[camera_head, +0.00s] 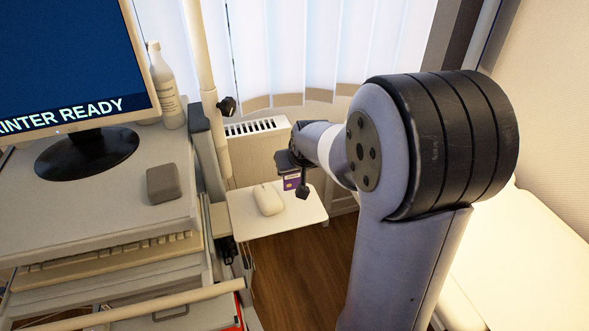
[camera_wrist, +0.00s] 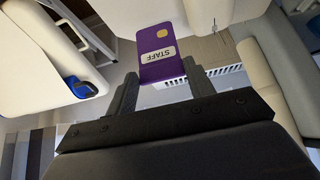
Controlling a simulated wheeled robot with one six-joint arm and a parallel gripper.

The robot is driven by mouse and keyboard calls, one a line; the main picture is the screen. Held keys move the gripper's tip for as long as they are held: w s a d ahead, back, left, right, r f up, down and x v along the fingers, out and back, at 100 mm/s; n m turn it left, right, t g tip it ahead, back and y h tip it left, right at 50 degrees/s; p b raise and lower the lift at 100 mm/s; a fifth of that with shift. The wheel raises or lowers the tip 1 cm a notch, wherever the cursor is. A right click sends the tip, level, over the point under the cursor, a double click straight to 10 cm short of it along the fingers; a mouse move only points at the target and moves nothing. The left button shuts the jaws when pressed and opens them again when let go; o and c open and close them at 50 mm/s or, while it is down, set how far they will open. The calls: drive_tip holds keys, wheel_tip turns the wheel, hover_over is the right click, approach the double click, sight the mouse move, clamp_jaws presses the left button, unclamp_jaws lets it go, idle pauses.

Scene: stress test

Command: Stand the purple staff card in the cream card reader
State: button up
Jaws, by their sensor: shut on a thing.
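The purple staff card (camera_wrist: 157,54) is in my gripper (camera_wrist: 160,73). In the wrist view its STAFF label and gold chip face me, and its lower end sits between the two fingertips. In the head view the card (camera_head: 291,183) shows as a small purple patch below my gripper (camera_head: 296,168), partly hidden by the dark fingers. It appears above or just behind the back right of a white side shelf; its height over the shelf is unclear. I cannot pick out the cream card reader for sure in either view.
A cream mouse-shaped object (camera_head: 268,199) lies on the white side shelf (camera_head: 292,222). A cart at left carries a monitor (camera_head: 75,65), a white bottle (camera_head: 166,88) and a grey block (camera_head: 163,184). A pale pole (camera_head: 207,75) rises between cart and shelf. A radiator (camera_head: 256,150) stands behind.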

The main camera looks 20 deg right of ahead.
drive_tip(key=shift+f, duration=0.45)
drive_tip(key=shift+f, duration=0.15)
drive_tip(key=o, duration=0.9)
drive_tip(key=b+v, duration=0.1)
drive_tip(key=v, duration=1.1)
